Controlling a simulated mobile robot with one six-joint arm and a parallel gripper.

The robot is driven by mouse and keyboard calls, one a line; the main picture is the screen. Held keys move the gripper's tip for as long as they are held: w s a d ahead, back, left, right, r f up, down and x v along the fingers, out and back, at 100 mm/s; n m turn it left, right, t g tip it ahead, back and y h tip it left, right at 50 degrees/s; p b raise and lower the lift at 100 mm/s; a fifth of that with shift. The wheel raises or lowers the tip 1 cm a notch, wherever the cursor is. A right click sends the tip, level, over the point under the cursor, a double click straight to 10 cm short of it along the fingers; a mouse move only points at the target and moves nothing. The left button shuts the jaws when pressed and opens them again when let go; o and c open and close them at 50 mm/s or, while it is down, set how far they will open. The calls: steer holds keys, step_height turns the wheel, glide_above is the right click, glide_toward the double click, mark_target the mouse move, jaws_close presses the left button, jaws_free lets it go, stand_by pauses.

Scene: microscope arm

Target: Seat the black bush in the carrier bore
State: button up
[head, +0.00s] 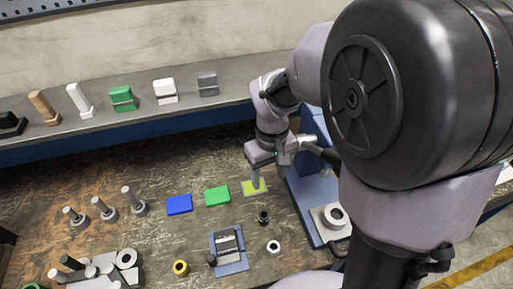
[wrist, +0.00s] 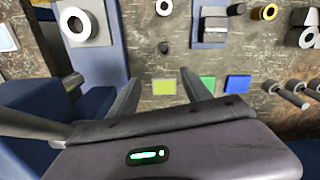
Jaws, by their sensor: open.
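A small black bush (head: 263,217) stands on the worn bench. It also shows in the wrist view (wrist: 165,47), beyond my fingertips. My gripper (head: 257,184) is open and empty above a yellow-green pad (head: 247,187); in the wrist view its two fingers (wrist: 163,92) stand apart on either side of that pad. A grey block (head: 230,242) sits on a blue plate (head: 235,268). A light ring with a dark hole (head: 333,215) sits on a pale base at the right. I cannot tell which of these two is the carrier, and no bore shows clearly in the block.
A white ring (head: 273,246) and a yellow ring (head: 180,267) lie near the blue plate. Blue (head: 179,204) and green (head: 217,196) pads lie left of my gripper. Several upright pegs stand further left. A blue stand (head: 308,207) is close on the right.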

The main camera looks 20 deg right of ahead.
steer(key=b, duration=0.5)
glide_above(264, 214)
steer(key=f, duration=1.1)
steer(key=shift+w+d+f, duration=0.15)
steer(key=shift+w+f, duration=0.05)
steer(key=shift+w, duration=0.1)
steer(key=f, duration=0.2)
steer(key=f+b, duration=0.1)
steer(key=f, duration=0.1)
steer(key=f+b, duration=0.1)
steer(key=shift+s+f, duration=0.25)
steer(key=shift+f, duration=0.15)
steer(key=shift+r, duration=0.1)
jaws_close()
